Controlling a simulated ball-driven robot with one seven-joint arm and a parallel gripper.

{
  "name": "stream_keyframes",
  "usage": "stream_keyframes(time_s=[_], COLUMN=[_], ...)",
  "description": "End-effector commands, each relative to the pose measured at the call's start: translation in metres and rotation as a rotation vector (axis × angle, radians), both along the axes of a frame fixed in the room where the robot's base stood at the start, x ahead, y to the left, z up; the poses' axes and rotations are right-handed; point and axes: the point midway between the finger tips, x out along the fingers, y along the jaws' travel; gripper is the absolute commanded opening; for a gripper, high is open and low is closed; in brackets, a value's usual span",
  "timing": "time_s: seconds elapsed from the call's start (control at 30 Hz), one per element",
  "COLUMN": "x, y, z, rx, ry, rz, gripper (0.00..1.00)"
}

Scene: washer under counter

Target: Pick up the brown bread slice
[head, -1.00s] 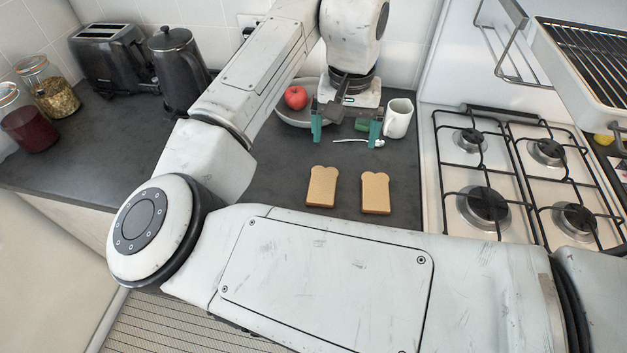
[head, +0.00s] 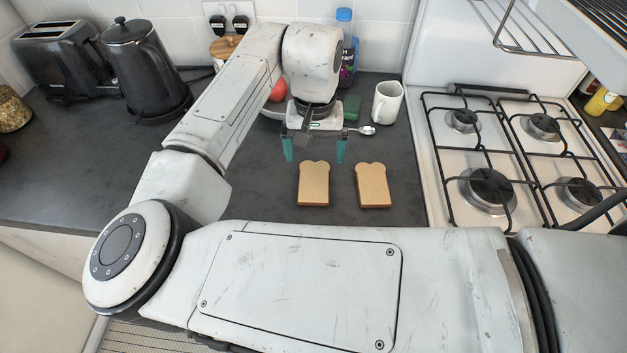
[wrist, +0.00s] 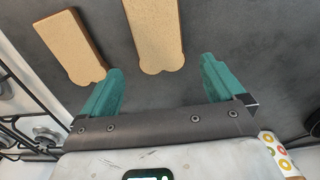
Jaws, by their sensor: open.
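Two tan bread slices with brown crust edges lie flat, side by side on the dark counter. They are the left slice (head: 313,184) and the right slice (head: 373,186); their tops look alike, so I cannot tell which is meant by brown. My gripper (head: 315,160) is open and empty, with teal fingers pointing down, just behind the left slice. In the wrist view, that slice (wrist: 156,35) has its near end just beyond the space between my fingertips (wrist: 160,66). The other slice (wrist: 70,45) lies to the left there, outside the fingers.
A white mug (head: 387,102) and a spoon (head: 362,130) are behind the slices. A red apple (head: 279,92) is partly hidden by my arm. A gas hob (head: 520,150) stands right. A kettle (head: 145,70) and toaster (head: 62,58) stand back left. Counter around the slices is clear.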

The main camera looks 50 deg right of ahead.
Motion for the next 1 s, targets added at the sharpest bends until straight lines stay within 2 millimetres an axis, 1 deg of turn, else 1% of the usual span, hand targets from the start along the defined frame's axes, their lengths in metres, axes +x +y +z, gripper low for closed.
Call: stream_keyframes(time_s=[0.17, 0.3, 0.4, 0.5, 0.67, 0.77, 1.0], x=[0.000, 0.001, 0.001, 0.001, 0.001, 0.001, 0.001], y=[0.000, 0.000, 0.000, 0.000, 0.000, 0.000, 0.000], z=[-0.019, -0.040, -0.048, -0.052, -0.052, -0.052, -0.052], rx=[0.001, 0.000, 0.000, 0.000, 0.000, 0.000, 0.000], ry=[0.002, 0.001, 0.001, 0.000, 0.000, 0.000, 0.000], rz=[0.001, 0.001, 0.000, 0.000, 0.000, 0.000, 0.000], gripper=[0.96, 0.96, 0.96, 0.96, 0.96, 0.88, 0.65])
